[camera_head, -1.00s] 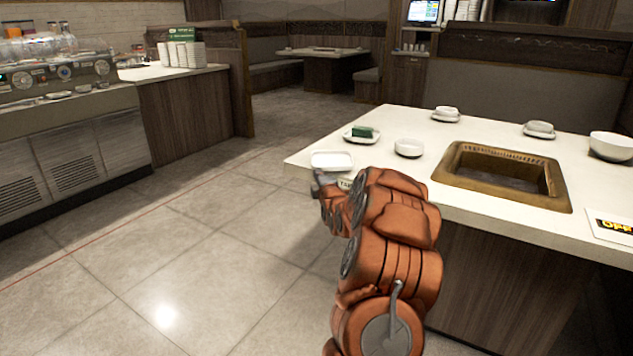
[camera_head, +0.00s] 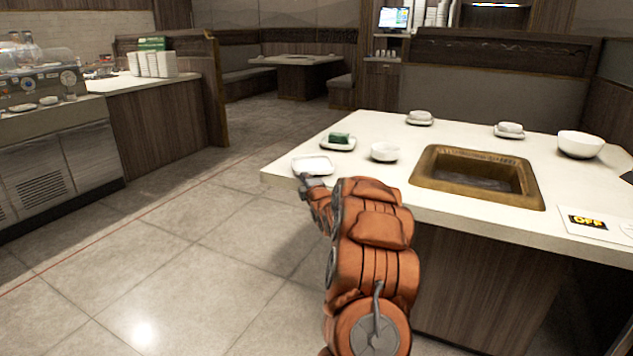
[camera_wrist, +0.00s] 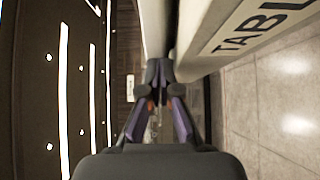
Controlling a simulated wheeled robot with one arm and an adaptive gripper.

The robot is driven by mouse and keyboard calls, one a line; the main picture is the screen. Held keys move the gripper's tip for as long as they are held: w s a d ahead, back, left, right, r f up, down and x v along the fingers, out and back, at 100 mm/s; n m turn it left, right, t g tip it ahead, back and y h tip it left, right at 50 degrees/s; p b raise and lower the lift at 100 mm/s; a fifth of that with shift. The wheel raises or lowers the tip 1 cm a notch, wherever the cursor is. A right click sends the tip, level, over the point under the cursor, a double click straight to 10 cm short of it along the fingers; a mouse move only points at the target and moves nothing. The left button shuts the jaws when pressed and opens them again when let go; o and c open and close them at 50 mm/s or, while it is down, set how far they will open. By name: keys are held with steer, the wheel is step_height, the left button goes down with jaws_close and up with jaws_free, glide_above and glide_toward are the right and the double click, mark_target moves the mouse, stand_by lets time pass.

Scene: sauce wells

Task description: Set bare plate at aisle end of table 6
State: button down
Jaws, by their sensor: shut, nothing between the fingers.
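A bare white rectangular plate (camera_head: 313,166) lies at the near left corner of the pale table (camera_head: 290,180), by its aisle edge. My gripper (camera_head: 308,181) is at the plate's near rim, by the table edge; the arm hides part of that edge. In the wrist view my gripper (camera_wrist: 160,76) has its fingertips together with nothing between them. A pale rim, probably the plate (camera_wrist: 155,25), is just ahead of the tips. Beside it is the table's edge with a label (camera_wrist: 262,20) reading "TABL". The table number is not visible.
The aisle floor on the left is clear.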

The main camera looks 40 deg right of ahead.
steer(key=shift+w+d+r, duration=0.1)
steer(key=shift+w+d, duration=0.25)
steer(key=shift+d, duration=0.2)
steer(key=a+b, duration=0.1)
steer(key=s+a+b, duration=0.1)
steer(key=b, duration=0.1)
steer(key=a+b, duration=0.2)
steer(key=shift+s+f, duration=0.2)
steer(key=shift+s, duration=0.1)
steer(key=p+v, duration=0.2)
steer(key=v, duration=0.7)
steer(key=shift+s+r, duration=0.25)
steer(key=shift+s, duration=0.2)
